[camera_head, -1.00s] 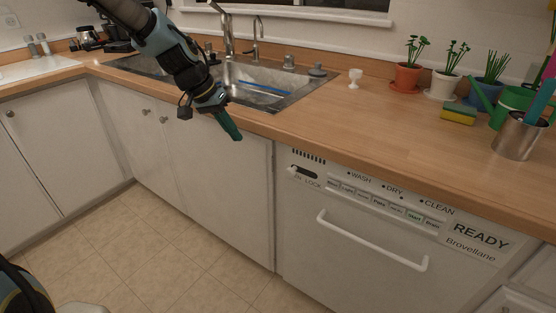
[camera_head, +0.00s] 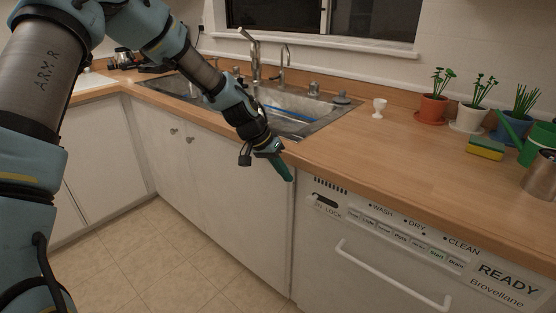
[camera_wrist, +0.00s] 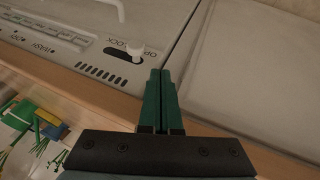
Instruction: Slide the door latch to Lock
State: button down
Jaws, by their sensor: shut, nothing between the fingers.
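The door latch is a white knob (camera_wrist: 136,52) in a dark slot on the dishwasher's control panel, with OPEN and LOCK lettering beside it. The knob sits at the OPEN end of the slot, the right end in the wrist view. The slot (camera_head: 326,201) also shows in the head view, at the panel's upper left. My gripper (camera_head: 290,177) has green fingers pressed together and empty. It points down past the counter edge, left of the latch in the head view. In the wrist view the fingertips (camera_wrist: 160,73) are close to the knob, with a visible gap.
The dishwasher door handle (camera_head: 390,273) juts out below the panel. The wooden counter edge (camera_head: 390,192) overhangs above it. A sink (camera_head: 285,108) lies behind my gripper.

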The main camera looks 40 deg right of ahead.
aim_at(313, 199)
jog(key=s+d+f+p, duration=0.1)
jog(key=s+d+f, duration=0.1)
jog(key=s+f, duration=0.1)
jog(key=shift+s+d+f+p, duration=0.3)
jog(key=shift+s+f+p, duration=0.1)
jog(key=shift+f, duration=0.1)
jog(key=s, duration=0.2)
jog(key=s+d+b, duration=0.1)
jog(key=s, duration=0.3)
jog(key=shift+s+d+b, duration=0.2)
jog(key=shift+d+b, duration=0.1)
jog(key=shift+b, duration=0.05)
